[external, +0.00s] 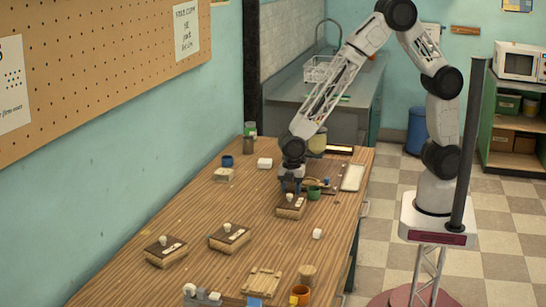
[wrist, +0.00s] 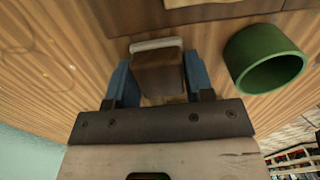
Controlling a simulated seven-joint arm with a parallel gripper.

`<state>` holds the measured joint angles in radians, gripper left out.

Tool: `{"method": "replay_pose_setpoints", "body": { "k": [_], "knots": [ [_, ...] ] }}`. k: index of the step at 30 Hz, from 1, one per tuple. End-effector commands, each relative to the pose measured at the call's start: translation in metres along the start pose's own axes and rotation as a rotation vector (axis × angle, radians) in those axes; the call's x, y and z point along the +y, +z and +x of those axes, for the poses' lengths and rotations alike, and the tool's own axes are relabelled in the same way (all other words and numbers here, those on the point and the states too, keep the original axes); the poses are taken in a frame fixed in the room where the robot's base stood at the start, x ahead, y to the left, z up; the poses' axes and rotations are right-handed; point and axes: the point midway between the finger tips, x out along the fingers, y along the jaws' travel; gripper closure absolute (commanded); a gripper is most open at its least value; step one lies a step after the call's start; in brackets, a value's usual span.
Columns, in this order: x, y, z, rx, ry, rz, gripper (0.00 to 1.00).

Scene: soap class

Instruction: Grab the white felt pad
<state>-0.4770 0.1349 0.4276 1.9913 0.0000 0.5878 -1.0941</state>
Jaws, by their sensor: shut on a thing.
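In the wrist view, my gripper (wrist: 160,78) has its two blue fingers on either side of a dark brown block (wrist: 158,75) with a whitish strip (wrist: 157,44) along its far edge. The strip may be the white felt pad; I cannot tell for sure. The fingers are closed on the block's sides. In the external view, my gripper (external: 290,184) points down over the table, just above a wooden box with a dark top (external: 291,208). The held block is too small to make out there.
A green cup (external: 314,192) stands close right of my gripper, and it also shows in the wrist view (wrist: 264,60). Two similar wooden boxes (external: 230,238) (external: 166,251) stand front left. The wooden table (external: 190,215) has clear room at left.

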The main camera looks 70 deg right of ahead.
Motion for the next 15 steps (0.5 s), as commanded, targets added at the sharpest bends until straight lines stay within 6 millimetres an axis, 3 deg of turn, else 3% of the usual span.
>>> {"method": "replay_pose_setpoints", "body": {
  "k": [8, 15],
  "knots": [
    [0.000, 0.000, -0.009, 0.000, 0.001, 0.000, 0.76],
    [0.001, 0.000, -0.038, 0.001, 0.002, 0.000, 0.76]
  ]
}}
